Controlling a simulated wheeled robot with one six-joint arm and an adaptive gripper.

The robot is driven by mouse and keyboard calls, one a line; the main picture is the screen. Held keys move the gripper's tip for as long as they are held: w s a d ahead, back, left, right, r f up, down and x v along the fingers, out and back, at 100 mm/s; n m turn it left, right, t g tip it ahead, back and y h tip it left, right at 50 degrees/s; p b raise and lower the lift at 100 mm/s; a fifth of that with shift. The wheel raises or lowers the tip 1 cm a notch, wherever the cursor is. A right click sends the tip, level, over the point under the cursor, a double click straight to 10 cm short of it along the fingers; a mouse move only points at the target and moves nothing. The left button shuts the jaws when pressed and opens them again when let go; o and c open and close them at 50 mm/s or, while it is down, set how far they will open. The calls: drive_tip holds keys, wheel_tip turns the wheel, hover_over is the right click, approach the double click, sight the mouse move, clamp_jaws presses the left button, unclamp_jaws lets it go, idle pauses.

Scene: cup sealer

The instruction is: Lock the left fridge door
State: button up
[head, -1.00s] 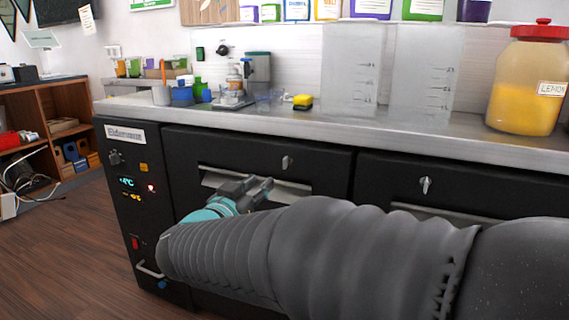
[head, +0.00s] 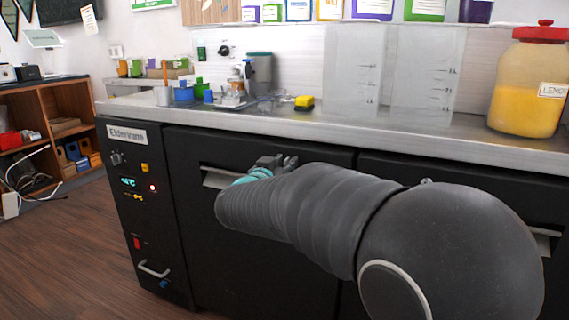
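The left fridge door (head: 240,265) is a black panel under the steel counter and looks closed. Its recessed handle (head: 216,178) shows to the left of my gripper. My gripper (head: 279,162) is in the upper part of this door, just above and right of the handle, around where the small metal lock knob sits. The knob cannot be made out apart from the fingers, so contact and its turn cannot be told. The gap between the fingers is too small to read. My grey arm covers the door's middle and right side.
The right fridge door (head: 385,170) is mostly behind my arm. A control panel (head: 140,215) is left of the left door. Open floor (head: 60,255) lies at left.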

clamp_jaws()
drive_tip(key=shift+m, duration=0.3)
drive_tip(key=m+b, duration=0.2)
drive_tip(key=m, duration=0.1)
drive_tip(key=shift+d+m, duration=0.15)
drive_tip(key=shift+m, duration=0.25)
drive_tip(key=shift+s+d+f+m+b, duration=0.1)
drive_tip(key=shift+f+m+b, duration=0.05)
drive_tip(key=shift+m+b, duration=2.75)
drive_tip(key=shift+d+f+m+b, duration=0.1)
drive_tip(key=shift+m+b, duration=1.8)
drive_tip(key=shift+m, duration=1.9)
